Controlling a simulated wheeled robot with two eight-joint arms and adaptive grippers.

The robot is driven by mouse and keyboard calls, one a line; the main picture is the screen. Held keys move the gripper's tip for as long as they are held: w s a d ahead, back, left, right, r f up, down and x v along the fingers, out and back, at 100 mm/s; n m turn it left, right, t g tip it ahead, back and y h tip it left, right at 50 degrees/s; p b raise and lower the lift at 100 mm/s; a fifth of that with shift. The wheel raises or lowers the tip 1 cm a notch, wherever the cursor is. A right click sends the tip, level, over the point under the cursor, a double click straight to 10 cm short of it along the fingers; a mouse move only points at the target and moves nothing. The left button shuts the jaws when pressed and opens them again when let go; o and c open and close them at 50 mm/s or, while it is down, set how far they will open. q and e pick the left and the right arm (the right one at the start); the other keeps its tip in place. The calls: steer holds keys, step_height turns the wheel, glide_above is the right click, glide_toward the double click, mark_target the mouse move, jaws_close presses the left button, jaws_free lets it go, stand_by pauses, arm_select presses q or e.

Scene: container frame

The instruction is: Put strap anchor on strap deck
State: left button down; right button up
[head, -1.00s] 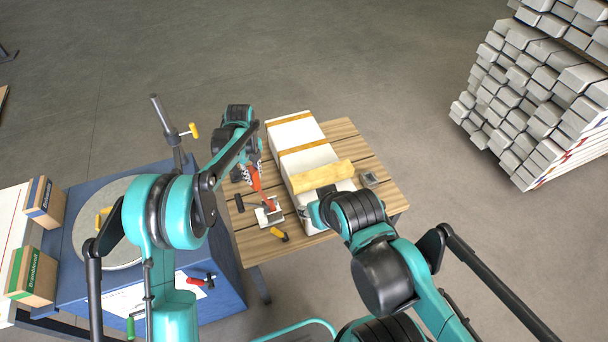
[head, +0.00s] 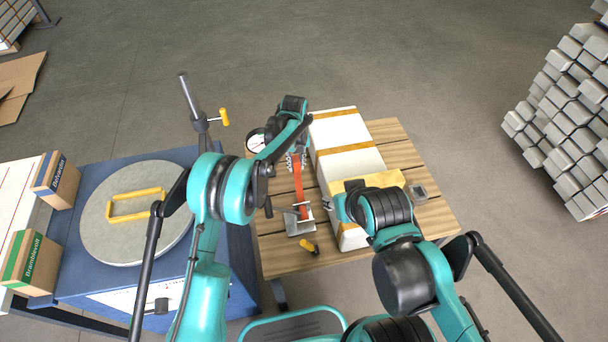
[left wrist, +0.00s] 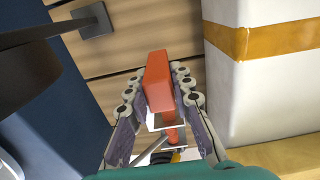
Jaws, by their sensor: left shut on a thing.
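My left gripper (head: 297,163) is over the slatted wooden table. It is shut on an orange bar (head: 304,201). In the left wrist view the orange bar (left wrist: 158,82) lies between both fingers. A grey metal bracket with a pale plate (head: 298,219) is at the bar's lower end; I cannot tell whether they are joined. I cannot tell which part is the strap anchor or the strap deck.
A long white box with orange bands (head: 345,145) stands just right of my left gripper. A small yellow-and-black piece (head: 310,246) and a small grey square block (head: 417,193) lie on the table (head: 425,222). A blue bench (head: 235,255) is to the left.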

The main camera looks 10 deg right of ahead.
mark_target(296, 173)
arm_select(q)
step_height(296, 173, down, 5)
steer(key=shift+f+b, duration=0.1)
steer(key=shift+b, duration=0.75)
steer(key=shift+w+f, duration=0.1)
steer(key=shift+f, duration=0.1)
steer(key=shift+f, duration=0.15)
steer(key=c, duration=1.3)
jaws_free()
steer(key=shift+c, duration=0.2)
